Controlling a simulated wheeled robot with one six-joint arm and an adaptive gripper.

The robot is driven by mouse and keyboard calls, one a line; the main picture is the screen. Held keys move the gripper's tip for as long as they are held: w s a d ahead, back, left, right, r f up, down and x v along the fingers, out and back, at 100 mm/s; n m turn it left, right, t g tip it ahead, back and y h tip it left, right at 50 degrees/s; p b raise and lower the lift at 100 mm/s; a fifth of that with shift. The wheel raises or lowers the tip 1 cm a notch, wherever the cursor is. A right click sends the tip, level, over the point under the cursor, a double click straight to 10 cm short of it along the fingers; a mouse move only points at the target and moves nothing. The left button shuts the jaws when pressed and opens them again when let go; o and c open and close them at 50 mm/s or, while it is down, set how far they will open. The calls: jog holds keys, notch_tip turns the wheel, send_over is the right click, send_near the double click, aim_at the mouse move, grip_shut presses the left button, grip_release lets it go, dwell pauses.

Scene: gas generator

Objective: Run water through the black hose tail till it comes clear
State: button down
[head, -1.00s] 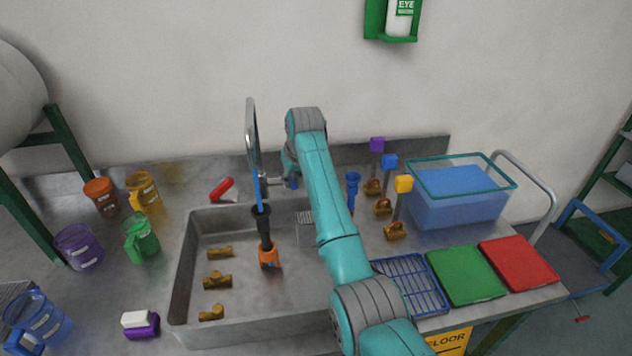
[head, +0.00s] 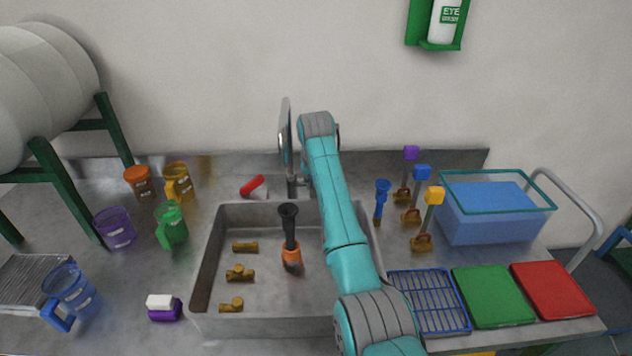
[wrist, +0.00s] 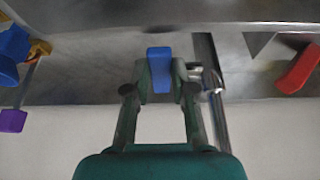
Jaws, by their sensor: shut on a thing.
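The black hose tail (head: 289,225) stands upright in the sink (head: 255,300), with its flared mouth up and an orange part (head: 291,254) at its lower end. The tall metal tap (head: 285,130) rises behind it. No water stream shows below the spout. In the wrist view my gripper (wrist: 160,75) is shut on a blue tap lever (wrist: 160,66), beside the metal tap pipe (wrist: 208,80). In the head view my arm hides the gripper and the lever.
Brass fittings (head: 240,273) lie in the sink. Coloured jugs (head: 172,226) stand on the left counter. A blue funnel-topped piece (head: 381,200), brass valves (head: 421,242), a blue tub (head: 490,215), a blue rack (head: 430,300) and green and red boards (head: 493,296) are at right.

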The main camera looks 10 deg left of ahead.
jog(key=c, duration=1)
grip_release()
jog(key=shift+o, duration=0.2)
jog(key=v, duration=1.2)
jog(key=shift+w, duration=0.1)
